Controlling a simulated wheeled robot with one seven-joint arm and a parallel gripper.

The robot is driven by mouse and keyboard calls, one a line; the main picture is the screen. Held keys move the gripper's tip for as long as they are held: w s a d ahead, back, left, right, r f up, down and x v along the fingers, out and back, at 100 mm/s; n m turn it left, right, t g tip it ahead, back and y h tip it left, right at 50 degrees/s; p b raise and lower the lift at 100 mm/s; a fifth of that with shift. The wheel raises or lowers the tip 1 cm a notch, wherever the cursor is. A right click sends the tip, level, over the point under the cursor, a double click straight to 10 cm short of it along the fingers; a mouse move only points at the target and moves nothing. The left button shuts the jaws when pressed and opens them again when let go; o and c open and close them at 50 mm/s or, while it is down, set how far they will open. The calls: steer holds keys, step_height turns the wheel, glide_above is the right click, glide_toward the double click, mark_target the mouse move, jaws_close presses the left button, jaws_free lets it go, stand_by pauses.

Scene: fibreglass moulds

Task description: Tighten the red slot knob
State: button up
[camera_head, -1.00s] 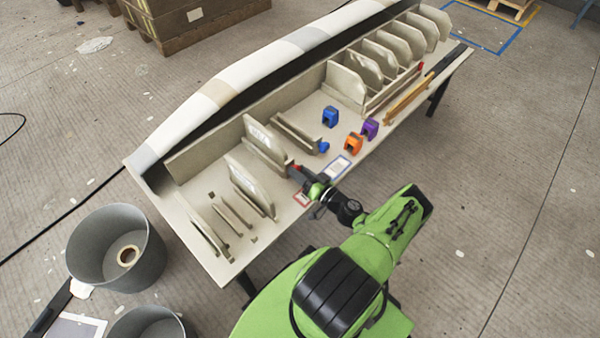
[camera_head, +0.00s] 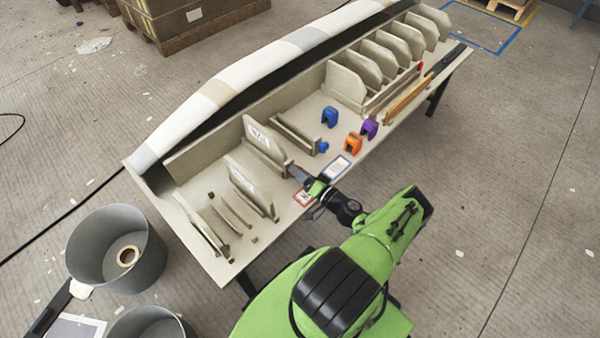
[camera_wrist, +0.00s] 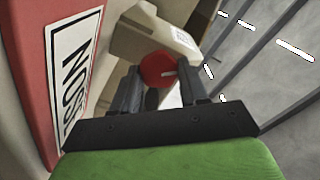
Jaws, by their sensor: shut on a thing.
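The red slot knob (camera_wrist: 158,70) is round with a pale line on its face. In the wrist view it sits between the two dark fingers of my gripper (camera_wrist: 162,84), which is shut on it. Behind it is a beige slot part (camera_wrist: 150,36) of the mould. In the head view my gripper (camera_head: 296,172) is at the front end of a beige upright panel (camera_head: 264,142), near the table's front edge. The knob there is hidden by my fingers.
A red-bordered label (camera_wrist: 75,70) lies beside my gripper. A blue knob (camera_head: 323,147), blue clamp (camera_head: 329,116), orange clamp (camera_head: 353,142) and purple clamp (camera_head: 369,128) are to the right. Several upright panels line the table. Grey bins (camera_head: 115,250) stand on the floor at left.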

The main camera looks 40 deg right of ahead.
steer(key=o, duration=1.1)
steer(key=shift+c, duration=0.2)
steer(key=s+p, duration=0.2)
steer(key=s, duration=1.3)
steer(key=shift+s+d, duration=0.25)
steer(key=shift+s, duration=0.15)
